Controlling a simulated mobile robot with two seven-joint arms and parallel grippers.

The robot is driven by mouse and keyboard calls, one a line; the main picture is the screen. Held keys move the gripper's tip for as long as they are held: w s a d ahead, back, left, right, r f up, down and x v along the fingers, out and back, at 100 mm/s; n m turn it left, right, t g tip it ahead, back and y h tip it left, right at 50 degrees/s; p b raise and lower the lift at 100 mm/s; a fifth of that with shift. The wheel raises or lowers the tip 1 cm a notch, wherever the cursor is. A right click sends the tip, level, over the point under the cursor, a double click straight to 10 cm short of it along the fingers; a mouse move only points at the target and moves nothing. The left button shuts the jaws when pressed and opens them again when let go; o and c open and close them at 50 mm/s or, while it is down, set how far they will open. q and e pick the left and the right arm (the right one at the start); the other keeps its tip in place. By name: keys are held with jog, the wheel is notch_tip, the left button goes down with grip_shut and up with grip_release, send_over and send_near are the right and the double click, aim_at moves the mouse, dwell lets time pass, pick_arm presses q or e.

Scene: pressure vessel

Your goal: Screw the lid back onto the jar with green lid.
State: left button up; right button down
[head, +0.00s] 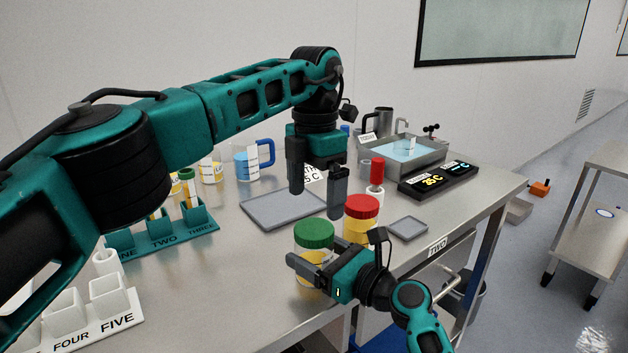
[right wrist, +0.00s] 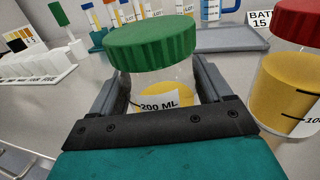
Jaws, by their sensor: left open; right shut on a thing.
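The jar (head: 312,258) with yellow contents stands near the table's front edge, with the green lid (head: 315,233) on top of it. In the right wrist view the jar (right wrist: 180,78) shows a "200 ML" label below the green lid (right wrist: 150,45). My right gripper (head: 305,265) is shut on the jar's body, with one finger on each side below the lid. My left gripper (head: 317,203) is open and empty, pointing down above the table behind the green lid, apart from it.
A red-lidded jar (head: 360,222) stands close to the right of the green-lidded one. A grey tray (head: 270,212) lies behind, and a small grey plate (head: 408,228) lies to the right. Tube racks (head: 165,240) are at left.

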aim_at(314, 228)
pick_arm(q)
jog(key=n, duration=0.2)
jog(key=r+n, duration=0.1)
jog(key=n, duration=0.2)
jog(key=shift+s+r, duration=0.1)
jog(key=n, duration=0.3)
jog(key=shift+r+n, duration=0.3)
jog(key=shift+f, duration=0.1)
jog(key=shift+f, duration=3.95)
jog(key=shift+c, duration=0.2)
